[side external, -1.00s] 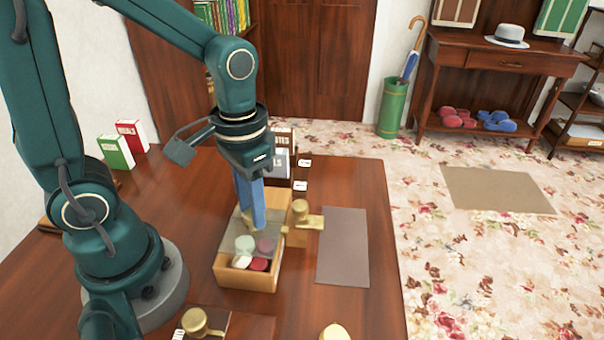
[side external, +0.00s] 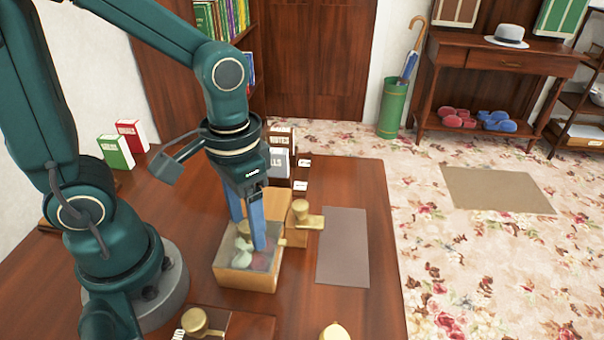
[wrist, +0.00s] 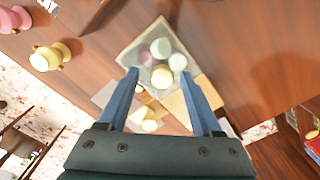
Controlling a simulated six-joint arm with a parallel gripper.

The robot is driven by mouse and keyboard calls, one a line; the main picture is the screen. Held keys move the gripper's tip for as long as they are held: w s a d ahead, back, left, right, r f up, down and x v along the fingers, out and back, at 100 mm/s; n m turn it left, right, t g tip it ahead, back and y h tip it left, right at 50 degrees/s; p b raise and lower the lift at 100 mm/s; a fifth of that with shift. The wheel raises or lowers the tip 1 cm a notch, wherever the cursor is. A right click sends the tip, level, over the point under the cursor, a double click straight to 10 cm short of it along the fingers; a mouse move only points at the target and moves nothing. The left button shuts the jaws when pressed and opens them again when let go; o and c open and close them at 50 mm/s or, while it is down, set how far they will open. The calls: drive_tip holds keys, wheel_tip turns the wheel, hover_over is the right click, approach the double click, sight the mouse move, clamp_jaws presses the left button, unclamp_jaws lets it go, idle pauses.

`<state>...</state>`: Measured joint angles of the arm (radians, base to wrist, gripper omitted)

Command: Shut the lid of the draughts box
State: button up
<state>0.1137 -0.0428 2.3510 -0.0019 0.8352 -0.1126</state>
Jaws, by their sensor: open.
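The draughts box (side external: 244,283) is a light wooden box on the table, with several pale, pink and red draughts inside. Its translucent lid (side external: 262,263) spans the front part of the box, and the draughts show dimly through it. In the wrist view the box (wrist: 133,45) is ahead, with the draughts in it. My gripper (side external: 250,238) points down over the box, its two blue fingers apart. In the wrist view my gripper (wrist: 160,72) has a pale round piece between its fingertips; I cannot tell whether the fingers touch the lid.
A brass-coloured fitting (side external: 301,213) on a wooden block stands close to the box's right. A grey-brown mat (side external: 343,248) lies further right. Another brass piece (side external: 196,322) is at the front. Red and green books (side external: 117,150) stand at back left.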

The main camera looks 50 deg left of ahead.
sight(247, 227)
drive_tip(key=shift+r, duration=2.55)
drive_tip(key=shift+w+r, duration=0.1)
drive_tip(key=shift+r, duration=0.05)
drive_tip(key=shift+s+a+r+t, duration=0.15)
drive_tip(key=shift+a+r+t, duration=0.05)
drive_tip(key=shift+r+t, duration=0.2)
drive_tip(key=shift+s+a+r+t, duration=0.1)
drive_tip(key=shift+a+r+t, duration=0.05)
drive_tip(key=shift+r+t, duration=0.25)
drive_tip(key=t, duration=0.1)
drive_tip(key=a+t, duration=0.1)
drive_tip(key=r+t, duration=0.1)
drive_tip(key=t, duration=0.1)
drive_tip(key=shift+s+a, duration=0.15)
drive_tip(key=shift+s, duration=0.1)
drive_tip(key=shift+c, duration=0.2)
